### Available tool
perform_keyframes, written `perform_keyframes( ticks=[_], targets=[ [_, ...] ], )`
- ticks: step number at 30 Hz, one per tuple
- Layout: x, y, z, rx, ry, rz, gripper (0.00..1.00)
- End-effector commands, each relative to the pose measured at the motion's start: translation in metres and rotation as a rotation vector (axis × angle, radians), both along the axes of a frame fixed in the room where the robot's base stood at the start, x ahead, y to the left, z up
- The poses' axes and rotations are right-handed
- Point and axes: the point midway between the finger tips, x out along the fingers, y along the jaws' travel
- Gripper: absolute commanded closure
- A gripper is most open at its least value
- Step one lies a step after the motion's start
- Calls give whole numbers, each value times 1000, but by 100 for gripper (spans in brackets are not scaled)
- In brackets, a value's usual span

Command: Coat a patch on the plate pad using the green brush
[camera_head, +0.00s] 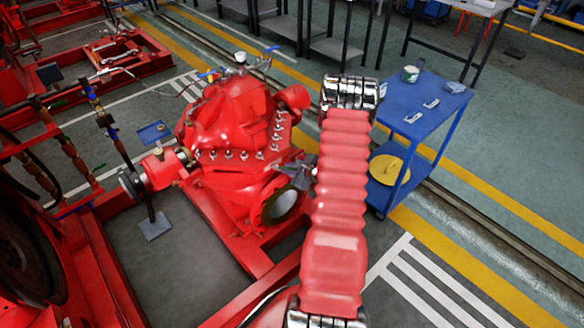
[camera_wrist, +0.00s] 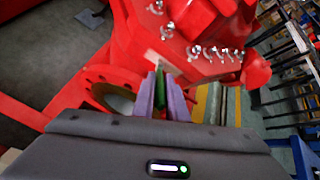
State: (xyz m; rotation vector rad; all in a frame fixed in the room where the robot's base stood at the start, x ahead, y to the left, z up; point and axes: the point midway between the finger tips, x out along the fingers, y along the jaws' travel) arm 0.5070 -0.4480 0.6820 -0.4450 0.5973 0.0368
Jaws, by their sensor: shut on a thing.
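My gripper (camera_wrist: 161,97) is shut on the green brush (camera_wrist: 161,84), whose green part shows as a narrow strip between the pale purple fingers. The brush points at the red pump casing (camera_wrist: 185,35). A pale patch (camera_wrist: 158,60) shows just beyond it, against the casing above the round flange opening. I cannot tell whether this is the plate pad or the brush's tip, nor whether they touch. In the head view my gripper (camera_head: 297,174) is beside the casing (camera_head: 235,120), right of its row of bolts. The brush cannot be made out there.
The round flange (camera_wrist: 108,92) is close left of my fingers. A blue trolley (camera_head: 440,103) with a cup and small items stands right of my arm, a yellow disc (camera_head: 389,169) on its lower shelf. Red frame rails (camera_head: 240,275) run below. Striped floor is clear at lower right.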

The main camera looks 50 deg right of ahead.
Motion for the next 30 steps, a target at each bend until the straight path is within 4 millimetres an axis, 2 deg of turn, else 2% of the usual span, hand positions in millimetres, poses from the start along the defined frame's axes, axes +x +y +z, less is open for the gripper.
perform_keyframes(
  ticks=[5,17,30],
  targets=[
    [0,9,0,1,1,-1,100],
    [0,11,0,1,1,-1,100],
    [4,37,0,1,1,-1,100]
  ],
)
